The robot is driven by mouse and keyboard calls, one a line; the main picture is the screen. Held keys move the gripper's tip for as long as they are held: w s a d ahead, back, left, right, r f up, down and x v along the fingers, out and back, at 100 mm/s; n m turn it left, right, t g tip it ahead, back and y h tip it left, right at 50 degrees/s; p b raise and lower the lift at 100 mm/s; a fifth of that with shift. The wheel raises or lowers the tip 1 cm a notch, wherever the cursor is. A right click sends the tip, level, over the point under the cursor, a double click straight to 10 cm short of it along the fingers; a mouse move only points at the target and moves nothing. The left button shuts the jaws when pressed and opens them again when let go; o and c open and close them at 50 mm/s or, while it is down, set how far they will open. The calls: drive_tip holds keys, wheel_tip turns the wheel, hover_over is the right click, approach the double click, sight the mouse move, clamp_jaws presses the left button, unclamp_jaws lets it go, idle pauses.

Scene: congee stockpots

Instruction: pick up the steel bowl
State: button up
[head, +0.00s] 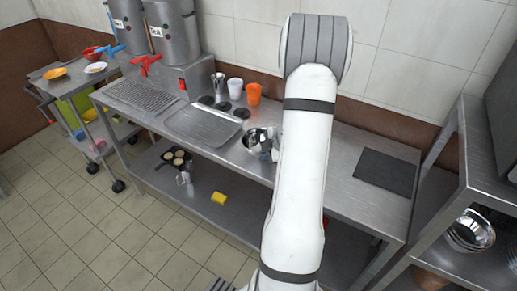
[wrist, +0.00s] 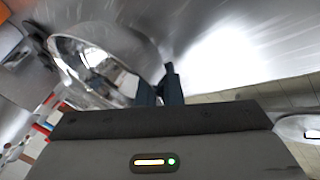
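The steel bowl (head: 252,138) is on the steel counter, just left of my white arm, which hides part of its right side. In the wrist view the shiny bowl (wrist: 95,55) fills the upper left. My gripper (head: 268,152) is at the bowl's right side in the head view. In the wrist view the two dark fingers (wrist: 160,85) are close together at the bowl's wall, one on its inner side and one on its outer side. They look shut on the rim. I cannot tell whether the bowl is off the counter.
A steel tray (head: 203,125) lies left of the bowl. White cups (head: 235,88) and an orange cup (head: 254,94) stand behind. A dark mat (head: 386,172) lies on the right counter. Another steel bowl (head: 471,230) sits on the right shelf. A yellow sponge (head: 219,197) lies below.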

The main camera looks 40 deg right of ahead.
drive_tip(key=shift+s, duration=0.1)
clamp_jaws()
wheel_tip(320, 180, up, 28)
drive_tip(key=p, duration=0.5)
drive_tip(key=shift+p, duration=0.35)
